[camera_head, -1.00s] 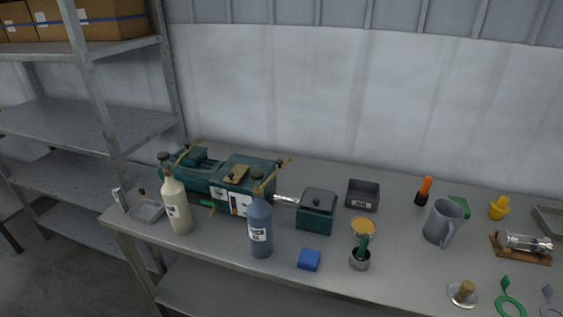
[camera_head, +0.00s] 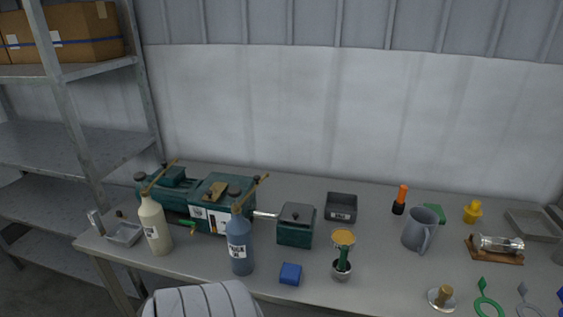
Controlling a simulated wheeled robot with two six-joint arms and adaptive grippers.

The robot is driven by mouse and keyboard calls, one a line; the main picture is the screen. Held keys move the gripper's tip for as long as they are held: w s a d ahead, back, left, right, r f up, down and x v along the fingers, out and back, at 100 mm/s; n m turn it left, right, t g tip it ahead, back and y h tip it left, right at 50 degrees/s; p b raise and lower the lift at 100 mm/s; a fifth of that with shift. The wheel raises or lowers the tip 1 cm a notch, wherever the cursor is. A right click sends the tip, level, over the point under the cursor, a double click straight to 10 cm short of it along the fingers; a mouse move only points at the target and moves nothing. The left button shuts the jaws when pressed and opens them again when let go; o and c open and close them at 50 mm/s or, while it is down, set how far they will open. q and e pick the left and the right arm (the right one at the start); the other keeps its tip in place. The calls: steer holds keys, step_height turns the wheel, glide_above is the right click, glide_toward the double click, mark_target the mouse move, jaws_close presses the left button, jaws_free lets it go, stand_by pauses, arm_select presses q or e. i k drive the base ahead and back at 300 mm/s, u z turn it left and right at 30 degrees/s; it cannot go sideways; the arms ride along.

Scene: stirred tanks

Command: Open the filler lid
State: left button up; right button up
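A dark green machine (camera_head: 196,201) stands at the left of the bench, with dark round caps and a brown-yellow piece (camera_head: 215,190) on top. Next to it, on its right, is a small green box (camera_head: 294,235) with a dark flat lid (camera_head: 298,212) that has a small knob. This lid looks shut on the box. I cannot tell for sure which of these parts is the filler lid. A cream bottle (camera_head: 155,226) and a blue-grey bottle (camera_head: 240,245) stand in front of the machine and hide part of it. Neither of my grippers shows.
A blue block (camera_head: 290,274), a grey cup (camera_head: 341,271) and a yellow-topped piece (camera_head: 343,238) stand near the bench front. A dark tray (camera_head: 341,207), a grey jug (camera_head: 420,231) and an orange-black item (camera_head: 400,201) are farther right. A metal shelf (camera_head: 85,140) stands at the left.

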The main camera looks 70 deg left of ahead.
mark_target(213, 194)
steer(key=z, duration=0.3)
steer(key=k, duration=1.1)
steer(key=u, duration=1.2)
